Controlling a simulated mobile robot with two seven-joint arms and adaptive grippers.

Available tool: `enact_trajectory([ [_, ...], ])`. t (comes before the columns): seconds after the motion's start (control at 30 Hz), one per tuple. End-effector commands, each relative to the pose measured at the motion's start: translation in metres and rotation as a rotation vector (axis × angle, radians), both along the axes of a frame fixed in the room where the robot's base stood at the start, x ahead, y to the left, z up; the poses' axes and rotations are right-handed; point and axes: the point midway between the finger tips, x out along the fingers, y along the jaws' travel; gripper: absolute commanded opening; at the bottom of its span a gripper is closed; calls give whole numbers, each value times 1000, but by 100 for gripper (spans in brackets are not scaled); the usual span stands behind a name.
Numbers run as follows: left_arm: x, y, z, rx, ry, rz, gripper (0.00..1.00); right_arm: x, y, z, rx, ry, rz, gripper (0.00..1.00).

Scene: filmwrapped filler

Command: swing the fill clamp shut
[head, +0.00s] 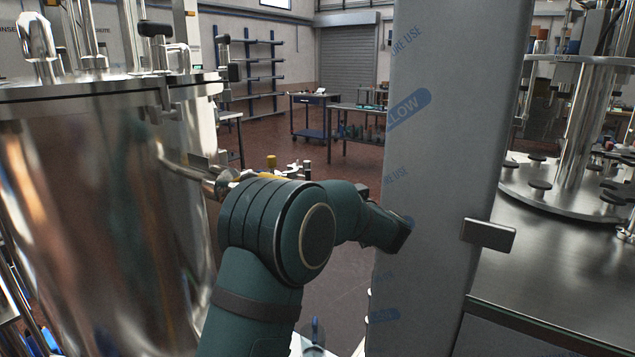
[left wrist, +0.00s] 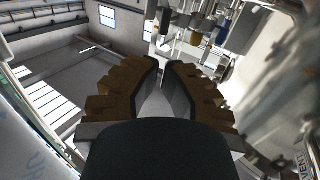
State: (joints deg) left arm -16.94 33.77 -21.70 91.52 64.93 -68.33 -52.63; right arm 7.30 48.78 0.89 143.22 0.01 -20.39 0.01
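The fill clamp cannot be told apart with certainty. Fittings, one with a yellow part (left wrist: 222,36), hang at the top of the left wrist view. My left gripper (left wrist: 165,64) shows there with brown ridged fingers, a narrow gap between the tips and nothing visible in it. In the head view I cannot make out its fingers. My right gripper is not in view.
A tall grey column (head: 440,120) with film and blue print stands right of my arm, close to it. A steel machine table (head: 560,260) is at the right. Work tables (head: 355,108) and shelves stand behind; open floor lies between.

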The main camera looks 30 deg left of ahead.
Motion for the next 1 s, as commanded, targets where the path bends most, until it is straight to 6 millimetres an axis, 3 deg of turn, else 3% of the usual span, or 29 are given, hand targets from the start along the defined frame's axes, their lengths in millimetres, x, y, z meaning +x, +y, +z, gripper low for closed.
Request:
enact_trajectory([
  [0.17,5,10,0,10,17,0,0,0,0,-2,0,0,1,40],
  [0.7,55,95,-1,9,13,1,0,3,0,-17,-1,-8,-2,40],
  [1.0,69,118,0,9,14,-1,0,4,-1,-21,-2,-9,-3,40],
])
